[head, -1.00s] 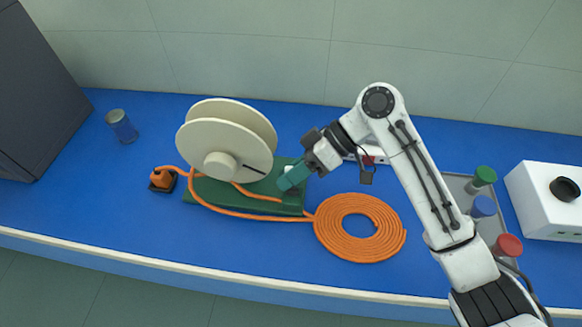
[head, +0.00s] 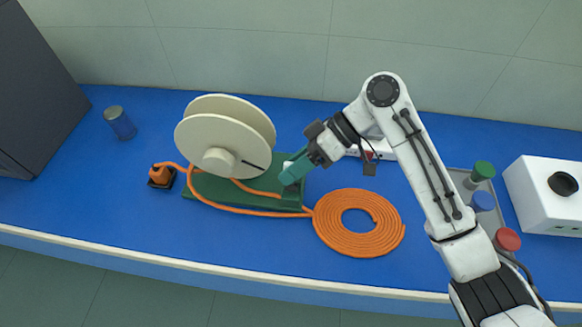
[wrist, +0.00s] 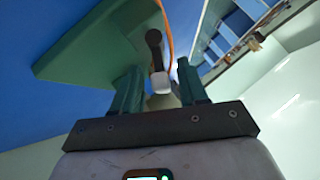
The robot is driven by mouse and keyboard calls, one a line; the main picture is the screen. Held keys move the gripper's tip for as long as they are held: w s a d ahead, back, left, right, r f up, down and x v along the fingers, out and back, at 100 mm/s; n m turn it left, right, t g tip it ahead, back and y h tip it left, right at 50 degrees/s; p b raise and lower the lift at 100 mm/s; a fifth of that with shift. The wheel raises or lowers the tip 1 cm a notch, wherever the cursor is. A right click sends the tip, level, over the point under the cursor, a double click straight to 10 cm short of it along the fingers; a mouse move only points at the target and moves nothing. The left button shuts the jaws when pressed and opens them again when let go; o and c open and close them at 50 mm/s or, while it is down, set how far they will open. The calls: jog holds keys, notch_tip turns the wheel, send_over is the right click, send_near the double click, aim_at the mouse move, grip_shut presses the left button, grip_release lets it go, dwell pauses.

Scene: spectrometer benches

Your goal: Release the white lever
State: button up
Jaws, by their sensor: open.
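The white lever (wrist: 160,82) shows in the wrist view as a white cap on a dark arm, between my gripper's fingers, with a gap on each side. In the head view only a bit of its white (head: 288,165) shows beside my fingers. My gripper (head: 291,177) is open, with green fingers over the right end of the green base (head: 210,188). The cream reel (head: 215,135) stands on that base to the left of the fingers. The lever's lower part is hidden in the head view.
An orange hose runs from an orange plug (head: 161,174) past the base to a flat orange coil (head: 345,235). Capped bottles and a white device (head: 545,200) are at the right. The bench front is clear.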

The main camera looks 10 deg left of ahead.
jog(key=b+v, duration=0.1)
jog(key=v, duration=0.8)
jog(key=shift+w+d+r, duration=0.15)
jog(key=shift+d+r, duration=0.1)
jog(key=shift+d, duration=0.05)
